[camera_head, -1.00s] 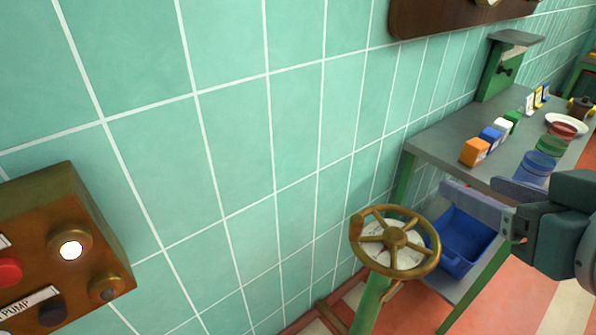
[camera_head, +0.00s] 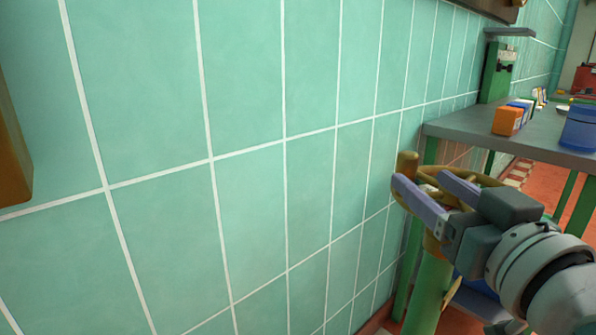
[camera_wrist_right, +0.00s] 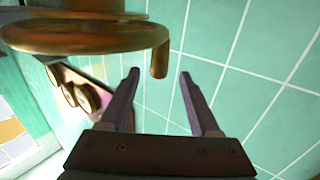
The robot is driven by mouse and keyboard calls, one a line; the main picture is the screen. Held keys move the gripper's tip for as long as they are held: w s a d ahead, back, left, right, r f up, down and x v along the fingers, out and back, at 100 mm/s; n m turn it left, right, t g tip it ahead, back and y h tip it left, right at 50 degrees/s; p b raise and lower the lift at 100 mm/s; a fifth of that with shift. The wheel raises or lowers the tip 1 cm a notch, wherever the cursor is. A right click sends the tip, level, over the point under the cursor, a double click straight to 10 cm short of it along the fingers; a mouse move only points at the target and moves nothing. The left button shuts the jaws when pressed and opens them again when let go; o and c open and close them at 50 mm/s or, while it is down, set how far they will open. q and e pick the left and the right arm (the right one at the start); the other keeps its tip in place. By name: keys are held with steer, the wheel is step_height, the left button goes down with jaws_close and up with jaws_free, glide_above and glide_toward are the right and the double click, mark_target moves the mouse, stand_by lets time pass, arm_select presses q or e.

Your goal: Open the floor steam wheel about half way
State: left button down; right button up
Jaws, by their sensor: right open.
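The brass steam wheel (camera_head: 484,180) sits on a green post (camera_head: 428,295) beside the tiled wall, partly hidden by my right gripper. Its upright knob handle (camera_head: 407,164) stands on the rim at the left. In the wrist view the wheel (camera_wrist_right: 80,38) fills the upper left, and the knob (camera_wrist_right: 160,60) hangs from the rim's right end. My right gripper (camera_head: 421,184) is open at the wheel. In the wrist view its fingertips (camera_wrist_right: 158,75) lie to either side of the knob's end, with visible gaps on both sides. My left gripper is out of view.
A grey table (camera_head: 470,136) with an orange block (camera_head: 507,121) and a blue container (camera_head: 579,128) stands behind the wheel. A blue bin (camera_head: 478,284) is partly hidden below. The tiled wall (camera_head: 250,190) is close on the left. A brown box (camera_head: 12,155) edges in at far left.

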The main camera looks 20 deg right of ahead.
mark_target(399, 162)
steer(key=w+b, duration=0.1)
steer(key=w, duration=0.1)
steer(key=w+d+b, duration=0.1)
steer(key=w, duration=0.2)
steer(key=w+b, duration=0.1)
steer(key=w, duration=0.2)
steer(key=shift+d, duration=0.35)
steer(key=shift+w+d, duration=0.1)
steer(key=shift+w, duration=0.4)
jaws_close()
stand_by(0.5)
